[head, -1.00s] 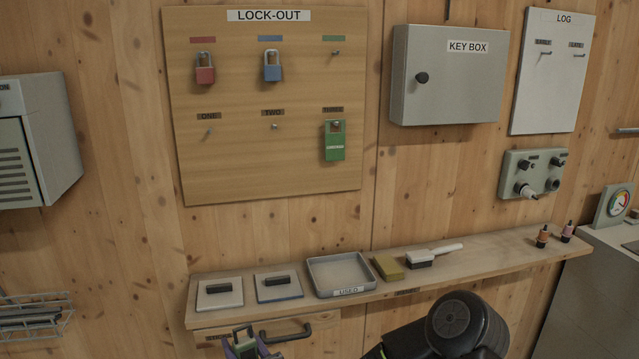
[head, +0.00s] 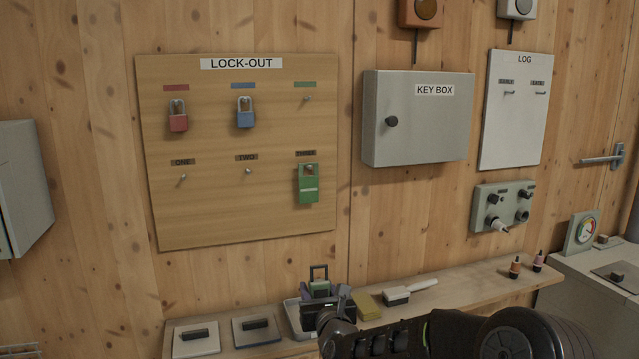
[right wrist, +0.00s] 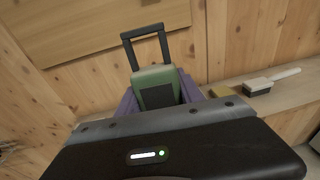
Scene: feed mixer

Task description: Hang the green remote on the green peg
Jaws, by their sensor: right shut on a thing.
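The green remote (right wrist: 155,86), a green block with a dark panel and a black loop handle on top, is between the purple fingers of my right gripper (right wrist: 158,95). The gripper is shut on it. In the head view the remote (head: 320,287) and the right gripper (head: 324,294) are in front of the shelf, below the board, with the loop upward. The green peg (head: 307,98) is the bare peg under the green strip at the board's upper right. It is well above the remote and apart from it. My left gripper is out of view.
The lock-out board (head: 230,215) also carries a red padlock (head: 178,120), a blue padlock (head: 245,116) and a green tag (head: 308,185) on peg three. Pegs one and two are bare. The key box (head: 415,130) is right of the board. The shelf (head: 455,284) holds a brush (head: 398,295) and tray (head: 294,318).

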